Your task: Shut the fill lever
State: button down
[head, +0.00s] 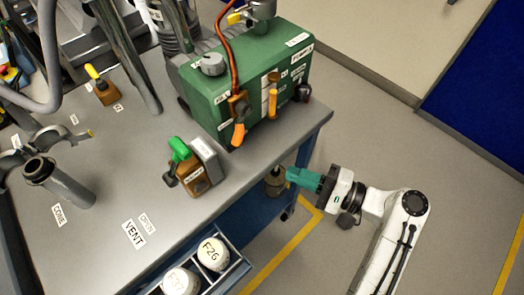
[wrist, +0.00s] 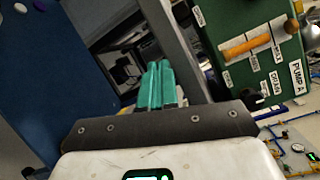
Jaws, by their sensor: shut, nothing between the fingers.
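A green pump box (head: 245,70) stands at the far right corner of the grey bench. My gripper (head: 289,174) is shut and empty, off the bench's right edge and below the pump front in the head picture. In the wrist view its teal fingers (wrist: 158,68) are together, left of the lever and apart from it.
A hose with an orange handle (head: 238,132) hangs at the pump's left front. A brown block with a green knob (head: 180,150) stands on the bench (head: 110,190). A brass-coloured fitting (head: 273,183) is beside my fingertips. Floor on the right is clear.

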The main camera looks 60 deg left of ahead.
jog(key=w+r+g+b, duration=0.2)
jog(key=w+r+g, duration=0.1)
jog(key=r+g, duration=0.25)
jog(key=shift+n+t+y, duration=0.3)
jog(key=shift+n+t, duration=0.05)
jog(key=shift+n, duration=0.05)
jog(key=p+x, duration=0.2)
jog(key=x, duration=0.7)
jog(key=shift+s+r, duration=0.25)
jog(key=shift+s+d+r+p, duration=0.25)
jog(key=shift+s+r+p, duration=0.25)
jog(key=shift+s+p, duration=0.3)
jog(key=shift+s+r, duration=0.35)
jog(key=shift+s, duration=0.35)
